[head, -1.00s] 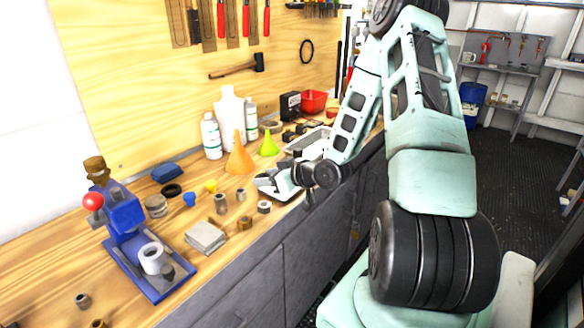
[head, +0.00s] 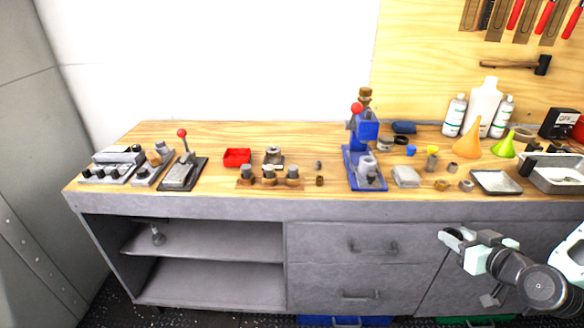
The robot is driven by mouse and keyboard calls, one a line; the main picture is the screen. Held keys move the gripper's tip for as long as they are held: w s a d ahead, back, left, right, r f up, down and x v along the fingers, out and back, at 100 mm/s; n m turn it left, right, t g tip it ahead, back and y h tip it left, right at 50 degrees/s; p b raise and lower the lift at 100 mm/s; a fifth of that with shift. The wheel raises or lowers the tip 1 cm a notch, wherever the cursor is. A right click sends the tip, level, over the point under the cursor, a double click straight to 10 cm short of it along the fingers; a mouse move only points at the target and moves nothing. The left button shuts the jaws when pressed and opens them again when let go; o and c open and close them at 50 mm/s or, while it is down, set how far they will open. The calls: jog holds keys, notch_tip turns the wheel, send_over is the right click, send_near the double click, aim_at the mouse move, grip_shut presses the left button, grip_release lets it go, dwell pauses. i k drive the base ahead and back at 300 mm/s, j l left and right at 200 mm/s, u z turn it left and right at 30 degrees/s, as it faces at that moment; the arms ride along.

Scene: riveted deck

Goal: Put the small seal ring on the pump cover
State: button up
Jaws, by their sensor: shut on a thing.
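My gripper (head: 449,238) is at the lower right, in front of the drawers and below the bench top's front edge. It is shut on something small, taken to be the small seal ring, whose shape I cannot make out. I cannot tell for certain which part is the pump cover. A grey metal part with a round top (head: 273,157) stands on the bench left of the blue press. A pale square metal piece (head: 405,176) lies right of the press. The gripper is apart from both.
The blue press (head: 364,150) with a red knob stands mid-bench. A wooden rack (head: 270,181) with dark knobs, a red bin (head: 237,157) and a lever device (head: 183,172) are to its left. A shallow tray (head: 495,182), funnels and bottles are right.

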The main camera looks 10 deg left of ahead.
aim_at(178, 173)
jog(key=k+j+u, duration=0.1)
jog(key=u, duration=1)
jog(key=i+j, duration=0.5)
jog(key=j, duration=0.15)
jog(key=i+j, duration=0.5)
jog(key=j, duration=0.15)
jog(key=i+j+u, duration=0.1)
jog(key=i+j, duration=0.35)
jog(key=j, duration=0.2)
